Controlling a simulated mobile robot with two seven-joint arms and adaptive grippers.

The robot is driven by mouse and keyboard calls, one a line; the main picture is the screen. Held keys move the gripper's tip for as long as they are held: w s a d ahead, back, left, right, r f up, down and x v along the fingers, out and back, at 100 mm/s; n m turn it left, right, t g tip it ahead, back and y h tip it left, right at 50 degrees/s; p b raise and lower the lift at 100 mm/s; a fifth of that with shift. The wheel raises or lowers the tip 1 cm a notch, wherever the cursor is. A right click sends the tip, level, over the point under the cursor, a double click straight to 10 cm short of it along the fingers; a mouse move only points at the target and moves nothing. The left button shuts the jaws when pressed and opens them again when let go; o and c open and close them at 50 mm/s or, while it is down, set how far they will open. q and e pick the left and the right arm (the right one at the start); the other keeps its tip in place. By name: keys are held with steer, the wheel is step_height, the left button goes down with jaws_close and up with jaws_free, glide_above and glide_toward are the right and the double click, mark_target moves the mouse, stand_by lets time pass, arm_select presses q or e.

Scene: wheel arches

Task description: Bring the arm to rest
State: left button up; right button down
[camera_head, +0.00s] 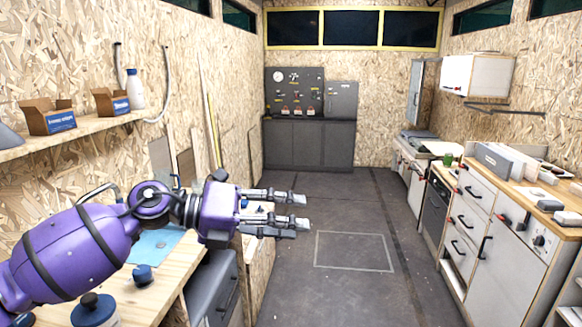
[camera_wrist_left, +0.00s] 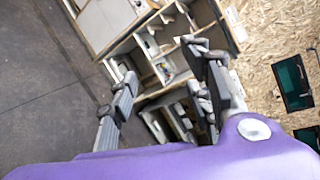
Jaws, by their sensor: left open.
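My left gripper (camera_head: 303,212) is open and empty at the end of my purple left arm (camera_head: 80,250). In the head view the arm reaches in from the left over the wooden bench, and the fingers point right over the open floor. In the left wrist view the two fingers of the left gripper (camera_wrist_left: 170,85) stand apart with nothing between them. Behind them lie floor and white shelving, seen tilted. My right gripper is not in view.
A wooden bench (camera_head: 165,305) with a blue bottle (camera_head: 95,310) lies below the arm. A shelf (camera_head: 90,128) with boxes runs along the left wall. The right wall has a counter (camera_head: 500,180) with drawers. Clear floor (camera_head: 345,220) lies between, with a dark cabinet (camera_head: 308,145) at the back.

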arm_select(q)
steer(key=s+a+f+n+t+y+p, duration=0.1)
steer(key=s+a+f+n+t+y, duration=0.25)
steer(key=f+n, duration=0.6)
steer(key=s+a+f+n+t+y+p, duration=0.25)
steer(key=a+f+n+t, duration=0.25)
steer(key=f+n, duration=0.45)
steer(key=s+a+f+n+t+y, duration=0.2)
steer(key=a+f+n+t+y, duration=0.2)
steer(key=f+n, duration=0.5)
steer(key=s+a+f+n+g+y+p, duration=0.1)
steer(key=s+f, duration=0.4)
steer(key=s, duration=0.5)
steer(key=s+a+f+n+g+y+p, duration=0.1)
steer(key=s+f+n, duration=0.4)
steer(key=s, duration=0.6)
steer(key=s+a+f+n+g+y+p, duration=0.1)
steer(key=s+a+f+n+g, duration=0.3)
steer(key=s, duration=0.7)
step_height(320, 180, down, 2)
steer(key=shift+a+f+g+y, duration=0.25)
steer(key=shift+g+y, duration=0.2)
steer(key=shift+y, duration=0.35)
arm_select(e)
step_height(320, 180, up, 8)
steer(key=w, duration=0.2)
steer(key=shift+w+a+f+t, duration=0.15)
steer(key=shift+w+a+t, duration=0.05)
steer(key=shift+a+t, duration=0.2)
